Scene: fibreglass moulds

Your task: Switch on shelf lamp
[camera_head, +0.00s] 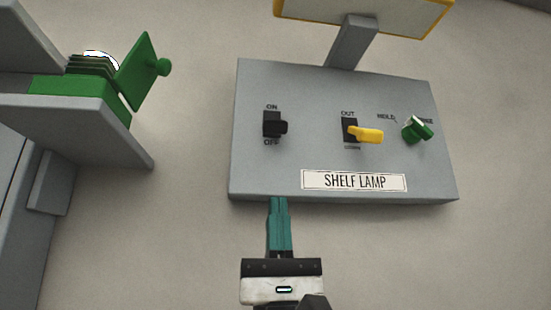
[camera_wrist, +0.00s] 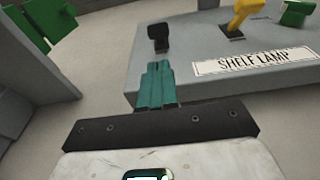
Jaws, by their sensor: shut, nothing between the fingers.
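The grey control panel (camera_head: 300,95) carries a label reading SHELF LAMP (camera_head: 355,181). On its left is a black switch (camera_head: 274,125) between ON above and OFF below; its lever sticks out, and I cannot tell its position for sure. In the middle is a yellow lever (camera_head: 365,134) between OUT and DOWN. On the right is a green knob (camera_head: 416,129). My gripper (camera_head: 279,201) is shut and empty, its teal fingers by the panel's lower edge, below the black switch. In the wrist view the fingertips (camera_wrist: 157,66) appear just below the black switch (camera_wrist: 159,37).
A yellow-framed board (camera_head: 365,14) stands on a grey post (camera_head: 352,42) behind the panel. At the left are grey shelves (camera_head: 75,115) holding a green box with an open green flap (camera_head: 140,70). The pale surface between shelves and panel is clear.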

